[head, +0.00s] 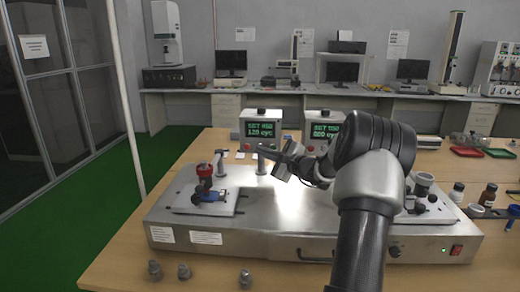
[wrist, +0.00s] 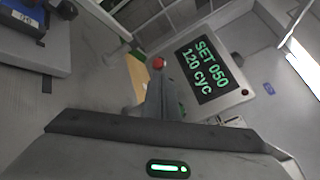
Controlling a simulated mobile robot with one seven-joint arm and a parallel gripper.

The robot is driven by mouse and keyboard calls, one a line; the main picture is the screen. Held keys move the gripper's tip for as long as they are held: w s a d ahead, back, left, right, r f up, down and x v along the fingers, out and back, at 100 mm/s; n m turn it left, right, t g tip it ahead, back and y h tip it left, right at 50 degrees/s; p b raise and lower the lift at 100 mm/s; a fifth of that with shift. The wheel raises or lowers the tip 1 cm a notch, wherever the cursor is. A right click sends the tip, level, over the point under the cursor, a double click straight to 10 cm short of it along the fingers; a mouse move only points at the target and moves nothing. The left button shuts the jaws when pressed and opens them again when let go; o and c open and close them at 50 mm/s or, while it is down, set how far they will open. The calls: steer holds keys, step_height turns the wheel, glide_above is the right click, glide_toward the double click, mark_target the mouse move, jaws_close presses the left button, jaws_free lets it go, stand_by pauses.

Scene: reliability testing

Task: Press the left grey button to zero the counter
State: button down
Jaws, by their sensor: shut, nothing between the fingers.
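The left counter box (head: 260,127) stands behind the silver machine, its green display reading SET 050 and 120 cyc. It also fills the upper right of the wrist view (wrist: 211,75), tilted, with a red round knob (wrist: 158,63) at one edge and a small dark red one (wrist: 245,91) at another. I cannot pick out a grey button; my fingers hide part of the box's near edge. My gripper (head: 276,157) is shut and empty, in front of the left box and above the machine. Its narrow grey fingers (wrist: 161,94) point toward the box.
A right counter box (head: 324,130) stands beside the left one, partly behind my arm. The silver machine (head: 290,222) carries a left fixture with a red-and-blue part (head: 207,190) and upright metal posts. Small bottles (head: 488,195) stand at right. Metal weights (head: 245,279) lie in front.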

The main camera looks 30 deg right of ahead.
steer(key=shift+w+d, duration=0.2)
stand_by(0.3)
steer(key=shift+s, duration=0.1)
steer(key=shift+s+a+b, duration=0.5)
steer(key=shift+s+b, duration=0.05)
steer(key=shift+b, duration=0.1)
steer(key=shift+s+a+b, duration=0.75)
steer(key=shift+s, duration=0.25)
steer(key=shift+s+a+b, duration=0.7)
steer(key=shift+s+a, duration=0.05)
steer(key=shift+s, duration=0.25)
